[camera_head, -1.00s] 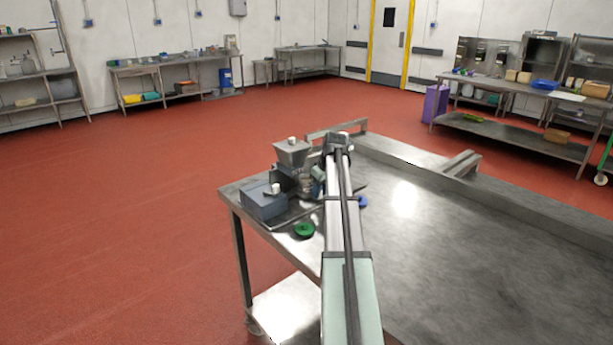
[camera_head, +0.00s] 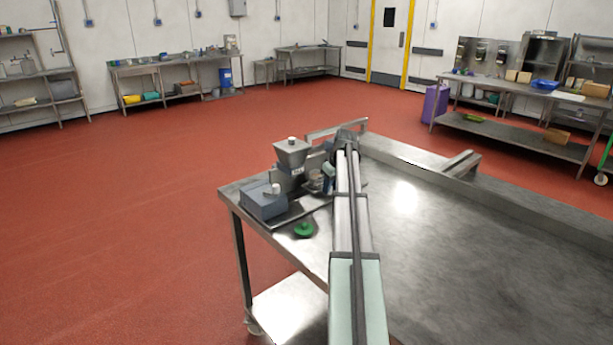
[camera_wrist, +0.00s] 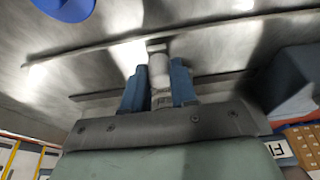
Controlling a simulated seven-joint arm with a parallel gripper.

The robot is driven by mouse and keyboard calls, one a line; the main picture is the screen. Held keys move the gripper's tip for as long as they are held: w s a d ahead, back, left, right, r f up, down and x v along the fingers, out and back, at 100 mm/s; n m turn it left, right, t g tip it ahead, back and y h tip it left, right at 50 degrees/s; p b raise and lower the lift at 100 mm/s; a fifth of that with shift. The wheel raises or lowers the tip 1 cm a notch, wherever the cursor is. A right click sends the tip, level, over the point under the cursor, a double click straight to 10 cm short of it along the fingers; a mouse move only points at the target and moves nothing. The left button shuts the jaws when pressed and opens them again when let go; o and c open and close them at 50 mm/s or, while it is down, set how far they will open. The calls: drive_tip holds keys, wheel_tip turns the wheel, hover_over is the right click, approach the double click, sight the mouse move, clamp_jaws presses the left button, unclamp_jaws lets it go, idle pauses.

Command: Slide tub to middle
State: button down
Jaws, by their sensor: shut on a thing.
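My gripper (camera_wrist: 158,90) shows in the wrist view, with its two blue fingers closed on a narrow pale cylinder (camera_wrist: 159,70). I cannot tell whether this cylinder is the tub or a part of it. In the head view my arm reaches over the table to the right side of the small bagging machine (camera_head: 292,160). A grey hopper with a white knob tops the machine, and a blue-grey box (camera_head: 263,201) stands at its left. The arm hides most of the gripper and what it holds there.
A green round piece (camera_head: 304,230) lies on the steel table (camera_head: 430,250) in front of the machine. A blue round piece (camera_wrist: 66,8) shows at the wrist view's upper left. A raised metal ledge (camera_head: 500,205) runs along the table's back. The table's right side is clear.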

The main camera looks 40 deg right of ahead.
drive_tip(key=shift+d, duration=0.1)
drive_tip(key=shift+d, duration=0.85)
drive_tip(key=c, duration=0.7)
unclamp_jaws()
drive_tip(key=shift+c, duration=0.2)
drive_tip(key=shift+r, duration=0.1)
drive_tip(key=shift+v, duration=2.4)
drive_tip(key=shift+s, duration=0.1)
